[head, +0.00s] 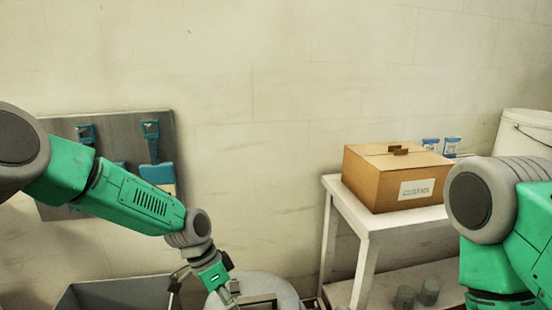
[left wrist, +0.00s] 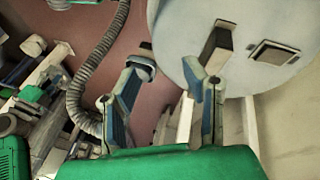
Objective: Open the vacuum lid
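A round pale grey lid (head: 285,291) shows at the bottom edge of the head view, partly cut off. It fills the upper right of the left wrist view (left wrist: 183,35). A dark bar-shaped handle (left wrist: 215,46) with a light end stands on it. My left gripper (left wrist: 168,68) is open, its two blue-and-grey fingers spread apart. The right-hand finger in that view is close to the handle; I cannot tell whether they touch. The gap between the fingers looks empty and lies beside the lid's edge. My right gripper is out of view.
A square plate (left wrist: 273,53) sits on the lid. A ribbed hose (left wrist: 86,75) runs beside it. A white table (head: 361,232) with a cardboard box (head: 385,190) stands at right. A grey tool board (head: 108,130) is at left, above a grey bin (head: 115,292).

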